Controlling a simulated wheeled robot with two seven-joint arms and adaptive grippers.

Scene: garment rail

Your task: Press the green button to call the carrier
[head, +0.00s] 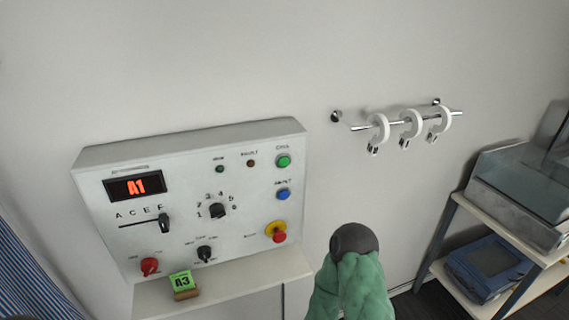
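The green button (283,161) is at the upper right of a pale control panel (250,145) on the wall. It stands out from the panel face, with a small label above it, and nothing covers it. A red display (135,187) on the panel reads A1. A blue button (283,194) sits below the green one. Neither of my grippers can be made out in the head view.
A red push knob on a yellow collar (276,231), a slider (163,222) and rotary knobs share the panel. An A3 block (184,285) sits below. A green folded shape with a dark rounded top (352,275) rises at bottom centre. White rings (410,124) hang right; shelving (500,220) stands beyond.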

